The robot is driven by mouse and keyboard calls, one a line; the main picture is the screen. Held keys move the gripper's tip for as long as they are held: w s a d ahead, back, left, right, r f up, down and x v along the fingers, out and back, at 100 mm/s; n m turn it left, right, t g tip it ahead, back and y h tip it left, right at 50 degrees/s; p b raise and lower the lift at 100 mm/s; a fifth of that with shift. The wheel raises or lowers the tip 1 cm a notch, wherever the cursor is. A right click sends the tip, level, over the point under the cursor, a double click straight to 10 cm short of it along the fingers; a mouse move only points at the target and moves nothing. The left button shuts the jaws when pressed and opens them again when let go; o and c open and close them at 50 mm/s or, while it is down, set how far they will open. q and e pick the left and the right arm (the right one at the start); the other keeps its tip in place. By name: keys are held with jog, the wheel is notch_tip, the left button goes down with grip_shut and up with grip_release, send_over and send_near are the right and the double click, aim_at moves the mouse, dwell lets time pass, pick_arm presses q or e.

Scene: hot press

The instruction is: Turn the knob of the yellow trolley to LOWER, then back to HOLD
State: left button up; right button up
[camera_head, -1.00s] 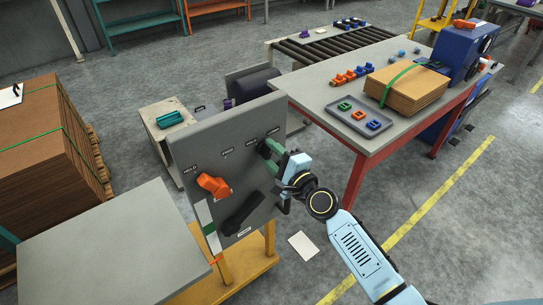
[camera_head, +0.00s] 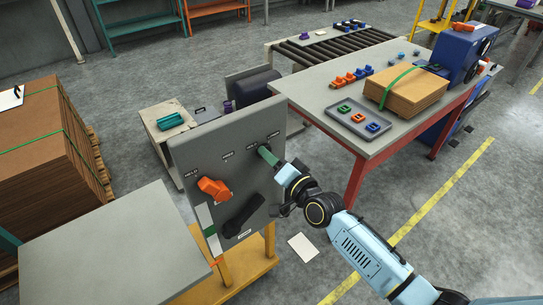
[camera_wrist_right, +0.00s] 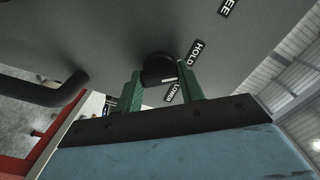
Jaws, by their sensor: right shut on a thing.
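The yellow trolley (camera_head: 235,275) carries an upright grey panel (camera_head: 215,150). In the right wrist view, a round black knob (camera_wrist_right: 157,70) on the panel sits between the green fingers of my right gripper (camera_wrist_right: 161,84), which is shut on it. The HOLD label (camera_wrist_right: 194,52) is at the knob's upper right and the LOWER label (camera_wrist_right: 171,92) is below it. A small pale mark on the knob faces the LOWER side. In the head view my right gripper (camera_head: 267,155) is at the panel's upper right and the knob is hidden. My left gripper is out of view.
A grey workbench (camera_head: 340,78) with a tray (camera_head: 360,119) and a strapped carton stack (camera_head: 407,90) stands behind to the right.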

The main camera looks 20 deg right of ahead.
jog(key=shift+n, duration=0.9)
jog(key=o, duration=1)
jog(key=shift+c, duration=0.2)
jog(key=shift+p, duration=0.3)
jog(key=v, duration=1.3)
jog(key=shift+s, duration=0.2)
jog(key=shift+d, duration=0.1)
